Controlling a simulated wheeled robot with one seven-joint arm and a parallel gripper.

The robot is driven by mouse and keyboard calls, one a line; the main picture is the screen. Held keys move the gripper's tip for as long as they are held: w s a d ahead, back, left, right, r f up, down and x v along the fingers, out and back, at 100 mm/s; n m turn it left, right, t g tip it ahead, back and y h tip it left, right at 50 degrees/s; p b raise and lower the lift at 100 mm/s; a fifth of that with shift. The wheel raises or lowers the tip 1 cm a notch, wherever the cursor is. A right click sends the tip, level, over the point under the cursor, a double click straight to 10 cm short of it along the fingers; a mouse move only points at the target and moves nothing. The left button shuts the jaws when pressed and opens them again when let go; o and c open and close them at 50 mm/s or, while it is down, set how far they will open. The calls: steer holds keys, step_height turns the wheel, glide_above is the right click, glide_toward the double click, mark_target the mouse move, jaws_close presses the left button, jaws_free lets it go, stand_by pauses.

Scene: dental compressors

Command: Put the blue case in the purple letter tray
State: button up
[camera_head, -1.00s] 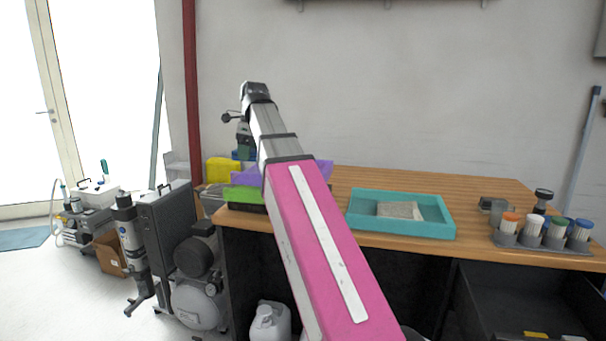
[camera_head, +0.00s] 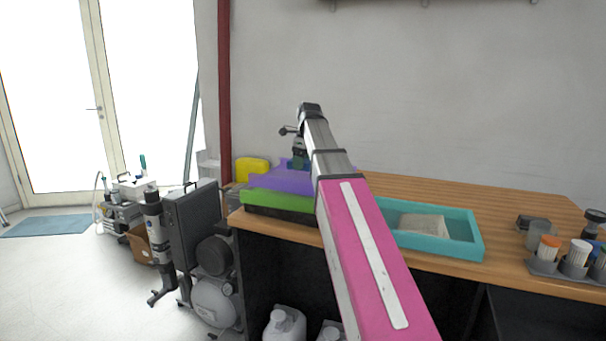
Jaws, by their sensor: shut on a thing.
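The purple letter tray (camera_head: 277,181) is at the left end of the wooden workbench, partly hidden behind my arm. My gripper (camera_head: 299,155) points down over the tray's back part, small and partly hidden by its own wrist. It is shut on the blue case (camera_head: 297,164), of which only a small dark blue piece shows. The case is at the tray in the picture; whether it touches the tray cannot be told.
A green and black tray (camera_head: 278,202) is in front of the purple one. A yellow object (camera_head: 252,170) stands behind left. A teal tray (camera_head: 464,246) holding a grey item is right of my arm. The bench's back middle is clear.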

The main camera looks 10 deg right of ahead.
mark_target(307, 160)
steer(key=shift+w+d+f, duration=0.2)
steer(key=shift+w+f, duration=0.15)
steer(key=shift+w, duration=0.05)
steer(key=shift+f, duration=1.95)
steer(key=o, duration=0.9)
steer(key=shift+f, duration=0.15)
steer(key=shift+o, duration=0.2)
steer(key=r, duration=0.4)
steer(key=d+r, duration=0.1)
steer(key=r, duration=0.3)
steer(key=s+r, duration=0.1)
steer(key=r, duration=0.3)
steer(key=shift+d+r, duration=0.1)
steer(key=shift+d, duration=0.15)
